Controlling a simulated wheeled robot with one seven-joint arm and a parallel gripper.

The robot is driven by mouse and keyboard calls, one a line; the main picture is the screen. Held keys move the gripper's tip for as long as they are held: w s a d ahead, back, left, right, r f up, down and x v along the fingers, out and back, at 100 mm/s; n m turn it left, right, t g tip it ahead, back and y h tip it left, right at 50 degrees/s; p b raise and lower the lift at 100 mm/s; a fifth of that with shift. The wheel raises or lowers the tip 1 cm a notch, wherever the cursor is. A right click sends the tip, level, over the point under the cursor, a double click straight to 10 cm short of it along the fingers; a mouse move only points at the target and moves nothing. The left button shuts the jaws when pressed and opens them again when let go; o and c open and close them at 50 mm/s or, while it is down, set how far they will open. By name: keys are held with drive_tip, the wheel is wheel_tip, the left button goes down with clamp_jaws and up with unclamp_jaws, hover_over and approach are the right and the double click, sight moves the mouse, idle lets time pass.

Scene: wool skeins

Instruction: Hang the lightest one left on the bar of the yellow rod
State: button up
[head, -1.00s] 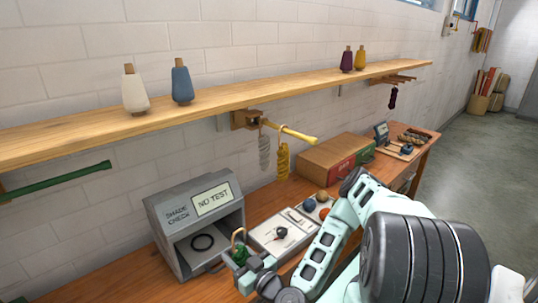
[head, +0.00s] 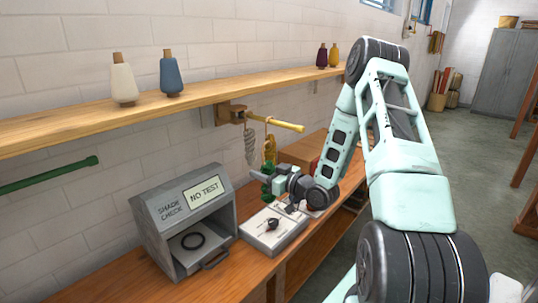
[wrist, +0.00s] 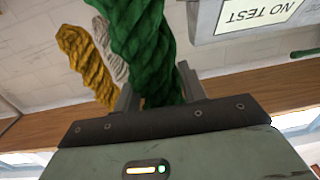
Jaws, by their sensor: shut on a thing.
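The yellow rod (head: 284,124) sticks out from a wooden bracket below the shelf. A pale grey skein (head: 250,146) and a mustard yellow skein (head: 269,148) hang from it, the grey one nearer the bracket. My gripper (head: 283,184) is shut on a dark green twisted skein (head: 267,184), below the rod and in front of the hanging skeins. In the wrist view the green skein (wrist: 148,45) stands between the fingers (wrist: 158,92), with the mustard skein (wrist: 84,62) and grey skein (wrist: 110,45) behind it. Its loop end is not clear in the head view.
The grey shade check box (head: 160,215), marked NO TEST, holds a dark ring. A pale tray (head: 262,240) with a dark round object stands beside it. A cardboard box (head: 300,152) is behind my arm. A green rod (head: 50,175) is at left. Cones stand on the shelf (head: 100,108).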

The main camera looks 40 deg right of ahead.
sight(275, 147)
drive_tip(key=shift+m+h, duration=0.3)
drive_tip(key=shift+h, duration=0.2)
drive_tip(key=shift+w+d+r+p, duration=0.25)
drive_tip(key=shift+d+r, duration=0.8)
drive_tip(key=shift+d, duration=0.6)
drive_tip(key=shift+w+d+r+p, duration=0.2)
drive_tip(key=shift+d+r, duration=0.9)
drive_tip(key=shift+d, duration=0.6)
drive_tip(key=shift+w+d+r+p, duration=0.25)
drive_tip(key=shift+d+r, duration=0.8)
drive_tip(key=shift+d, duration=0.6)
drive_tip(key=shift+d+f, duration=0.15)
drive_tip(key=shift+f, duration=0.15)
drive_tip(key=shift+f+b, duration=1)
drive_tip(key=shift+b, duration=0.1)
drive_tip(key=o, duration=1.1)
drive_tip(key=shift+c, duration=0.2)
